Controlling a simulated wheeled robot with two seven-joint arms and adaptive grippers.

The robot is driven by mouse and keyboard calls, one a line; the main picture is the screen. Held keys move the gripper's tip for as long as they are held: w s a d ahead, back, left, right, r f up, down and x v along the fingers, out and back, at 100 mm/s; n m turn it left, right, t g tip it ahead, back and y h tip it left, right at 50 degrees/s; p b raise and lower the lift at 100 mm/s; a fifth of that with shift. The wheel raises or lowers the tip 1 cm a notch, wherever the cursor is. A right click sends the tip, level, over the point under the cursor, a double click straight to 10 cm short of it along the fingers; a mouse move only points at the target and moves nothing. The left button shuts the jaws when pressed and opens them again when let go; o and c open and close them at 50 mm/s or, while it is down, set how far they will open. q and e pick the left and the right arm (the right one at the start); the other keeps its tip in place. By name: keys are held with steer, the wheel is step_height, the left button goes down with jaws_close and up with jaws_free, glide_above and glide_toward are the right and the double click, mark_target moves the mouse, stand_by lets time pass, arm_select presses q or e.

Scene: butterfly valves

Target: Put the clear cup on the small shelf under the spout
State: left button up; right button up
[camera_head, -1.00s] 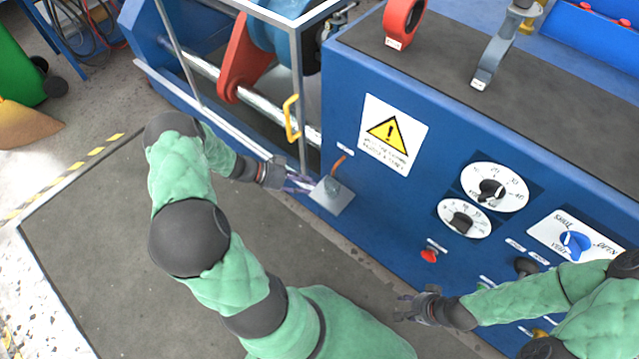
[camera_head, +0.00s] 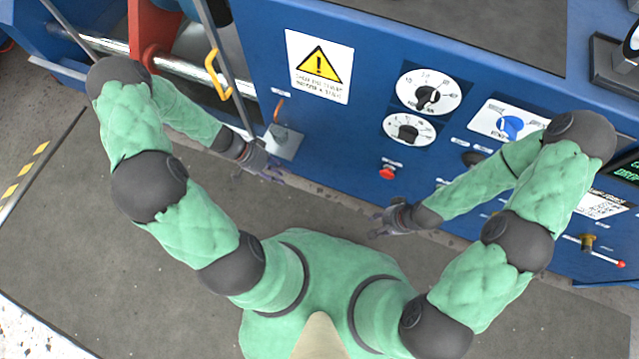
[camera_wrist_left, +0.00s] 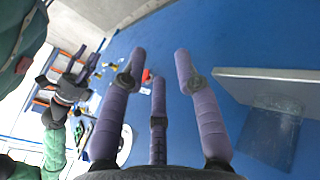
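The small shelf (camera_head: 283,142) is a light grey plate on the front of the blue machine, below an orange spout (camera_head: 279,108). The clear cup (camera_head: 282,132) appears to stand on it, faint in the head view. The left wrist view, which looks upside down, shows the transparent cup (camera_wrist_left: 270,130) against the shelf (camera_wrist_left: 275,77). My left gripper (camera_head: 270,176) is just in front of the shelf, apart from the cup; its purple fingers (camera_wrist_left: 157,72) are spread and empty. My right gripper (camera_head: 379,222) hangs farther right before the machine, fingers apart and empty.
The machine front carries a warning sign (camera_head: 320,66), two dials (camera_head: 430,93), a blue knob (camera_head: 509,124) and a red button (camera_head: 387,172). A yellow handle (camera_head: 216,74) is on the guard at left. The dark floor mat (camera_head: 120,270) is clear.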

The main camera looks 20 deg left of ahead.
arm_select(q)
steer(key=s+d+f+n+y, duration=0.1)
steer(key=s+d+n+y, duration=0.1)
steer(key=d, duration=0.5)
steer(key=s+d+f+n+y, duration=0.2)
steer(key=s+d+n, duration=0.1)
steer(key=d, duration=0.5)
steer(key=shift+d+n, duration=0.15)
steer(key=shift+n, duration=0.45)
stand_by(1.2)
